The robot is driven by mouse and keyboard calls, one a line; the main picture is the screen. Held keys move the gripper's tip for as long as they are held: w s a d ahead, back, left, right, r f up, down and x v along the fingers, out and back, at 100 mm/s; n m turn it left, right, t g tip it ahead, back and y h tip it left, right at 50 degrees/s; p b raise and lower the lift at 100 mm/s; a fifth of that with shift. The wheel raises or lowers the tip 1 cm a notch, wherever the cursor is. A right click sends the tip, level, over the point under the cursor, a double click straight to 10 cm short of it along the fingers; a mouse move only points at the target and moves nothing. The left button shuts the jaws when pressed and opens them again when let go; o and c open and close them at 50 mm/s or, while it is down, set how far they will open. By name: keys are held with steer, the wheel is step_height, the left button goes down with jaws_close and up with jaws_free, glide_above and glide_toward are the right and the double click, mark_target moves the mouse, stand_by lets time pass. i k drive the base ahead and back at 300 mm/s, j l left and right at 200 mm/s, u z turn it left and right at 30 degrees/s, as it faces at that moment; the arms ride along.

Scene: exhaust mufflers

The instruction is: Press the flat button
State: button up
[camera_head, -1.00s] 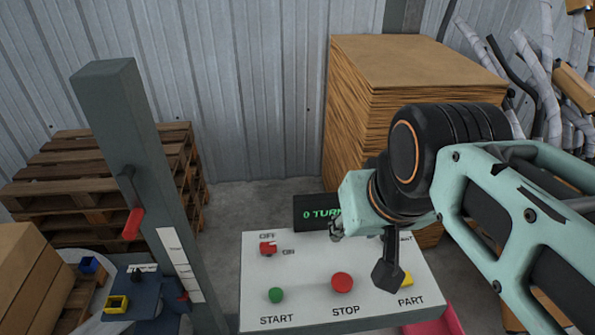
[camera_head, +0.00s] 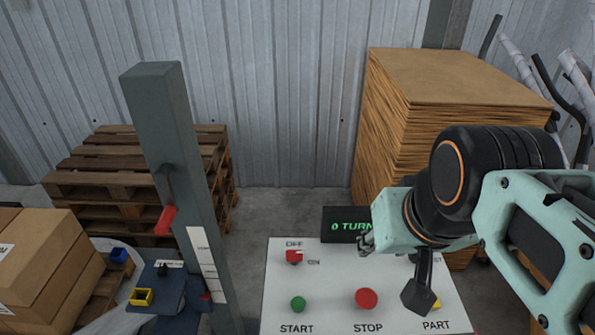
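A white control panel (camera_head: 330,272) stands at the bottom centre. On it are a round green button (camera_head: 298,304) over START, a larger round red button (camera_head: 366,298) over STOP, and a yellow button (camera_head: 436,302) over PART. The yellow one is mostly hidden behind a dark paddle-shaped piece (camera_head: 418,296); I cannot tell whether this piece belongs to my gripper. Which button is flat is hard to tell from here. My gripper (camera_head: 368,243) hangs over the panel's upper right, apart from the buttons as far as I can see. Its finger opening is not clear.
A red OFF/ON switch (camera_head: 294,256) sits on the panel's upper left. A display (camera_head: 344,226) with green text stands behind it. A grey post (camera_head: 178,170) with a red lever (camera_head: 166,220) rises left. A sheet stack (camera_head: 390,150) and pallets (camera_head: 130,190) stand behind.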

mark_target(299, 303)
steer(key=u, duration=0.7)
steer(key=j+z, duration=0.35)
steer(key=k+j+z, duration=0.15)
steer(key=j+z, duration=0.2)
steer(key=k+l, duration=0.85)
steer(key=i+j, duration=0.85)
steer(key=j+z, duration=0.05)
